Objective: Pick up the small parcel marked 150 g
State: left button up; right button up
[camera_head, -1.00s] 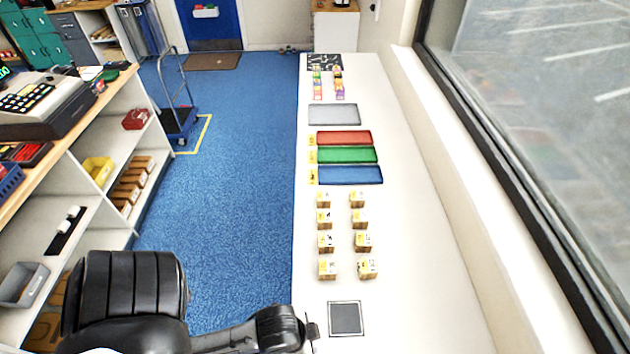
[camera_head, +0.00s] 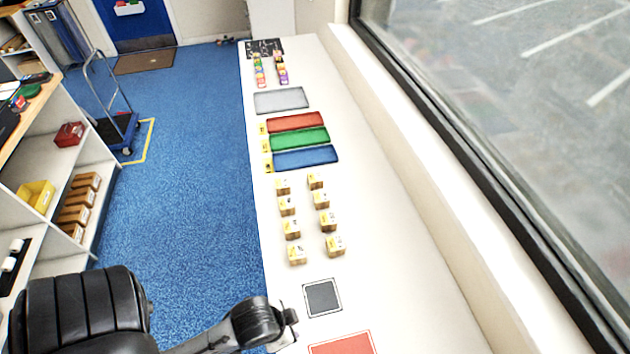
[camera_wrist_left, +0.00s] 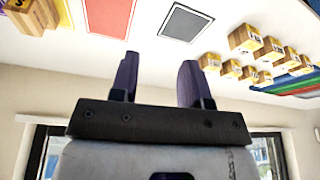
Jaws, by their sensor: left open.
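Several small cardboard parcels with yellow-and-white labels stand in two columns on the white counter in the head view. The nearest are the left parcel (camera_head: 297,254) and the right parcel (camera_head: 335,246); the farthest are another left parcel (camera_head: 283,186) and right parcel (camera_head: 315,181). The label weights are too small to read, so I cannot tell which is marked 150 g. My left gripper (camera_head: 291,318) is over the counter's left edge, nearer than the parcels. In the left wrist view it (camera_wrist_left: 160,78) is open and empty, with parcels (camera_wrist_left: 247,38) beyond it on the right. My right gripper is out of view.
A dark square plate (camera_head: 322,297) and a red pad (camera_head: 343,344) lie near my left gripper. Blue (camera_head: 305,158), green (camera_head: 299,139), red (camera_head: 296,122) and grey (camera_head: 281,100) trays lie beyond the parcels. The counter's right side is clear; a window (camera_head: 500,120) borders it.

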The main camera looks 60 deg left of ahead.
pick_arm(q)
jog(key=shift+a, duration=0.1)
jog(key=shift+o, duration=0.2)
jog(key=o, duration=0.8)
jog(key=shift+d, duration=0.2)
jog(key=shift+o, duration=0.2)
jog(key=shift+a, duration=0.15)
